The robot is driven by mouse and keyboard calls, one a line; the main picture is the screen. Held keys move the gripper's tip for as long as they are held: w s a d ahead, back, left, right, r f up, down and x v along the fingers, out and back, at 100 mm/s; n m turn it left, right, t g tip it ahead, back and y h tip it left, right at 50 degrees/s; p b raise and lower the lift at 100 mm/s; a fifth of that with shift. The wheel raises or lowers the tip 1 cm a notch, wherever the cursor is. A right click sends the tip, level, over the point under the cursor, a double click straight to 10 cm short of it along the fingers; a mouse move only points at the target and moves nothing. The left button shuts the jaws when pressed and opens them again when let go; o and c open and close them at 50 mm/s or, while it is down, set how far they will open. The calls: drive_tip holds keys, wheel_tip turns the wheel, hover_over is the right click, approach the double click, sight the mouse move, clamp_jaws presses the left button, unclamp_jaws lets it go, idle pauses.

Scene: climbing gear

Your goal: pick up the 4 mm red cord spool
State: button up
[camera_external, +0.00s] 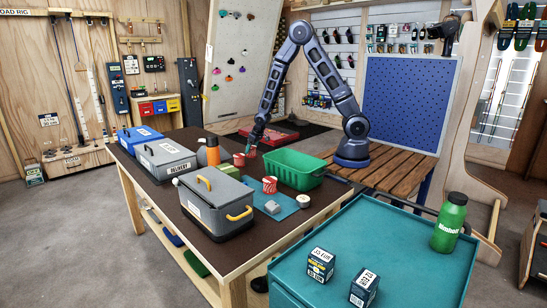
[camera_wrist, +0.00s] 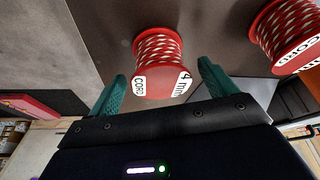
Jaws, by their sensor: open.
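A red spool wound with red and white cord, labelled "4 mm CORD" (camera_wrist: 158,50), sits between and just beyond the two teal fingers of my gripper (camera_wrist: 161,76) in the wrist view. The fingers are apart, with a gap on each side of the spool. In the external view a red spool (camera_external: 239,159) stands on the dark table, with my gripper (camera_external: 251,151) low beside it. A second red cord spool (camera_external: 270,184) stands nearer the camera; in the wrist view another spool (camera_wrist: 287,32) is at upper right, its size number cut off.
A green crate (camera_external: 299,178) stands right of the spools.

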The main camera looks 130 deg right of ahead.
drive_tip(key=shift+x, duration=1.35)
drive_tip(key=shift+c, duration=0.4)
drive_tip(key=c, duration=1)
